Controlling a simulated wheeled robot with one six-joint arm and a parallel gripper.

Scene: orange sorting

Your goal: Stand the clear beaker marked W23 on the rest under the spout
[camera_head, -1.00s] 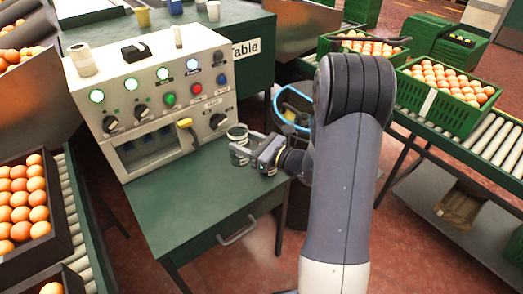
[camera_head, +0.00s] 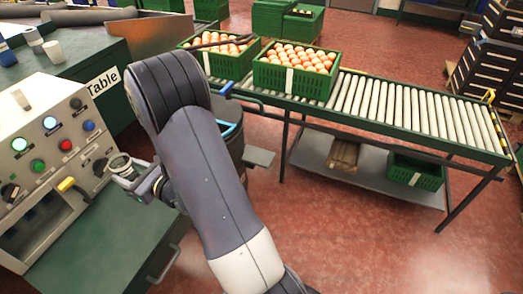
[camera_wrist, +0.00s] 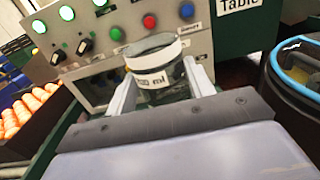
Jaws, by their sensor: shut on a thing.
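A clear beaker (camera_wrist: 152,55) with a white label band is held upright or nearly so between the two pale fingers of my gripper (camera_wrist: 162,92) in the wrist view. The label shows "ml"; I cannot read W23 on it. In the head view the beaker (camera_head: 122,164) and my gripper (camera_head: 140,182) are over the right side of the green bench, in front of the control panel. I cannot make out a spout. A small grey plate (camera_head: 261,157) juts out beside a dark drum, partly hidden by my arm; I cannot tell whether it is the rest.
The control panel (camera_head: 45,140) with buttons and a yellow handle stands at the left. The blue-rimmed drum (camera_wrist: 295,85) is at the right in the wrist view. Behind it is a roller conveyor (camera_head: 400,108) with orange-filled green crates (camera_head: 297,80). Red floor lies open in front.

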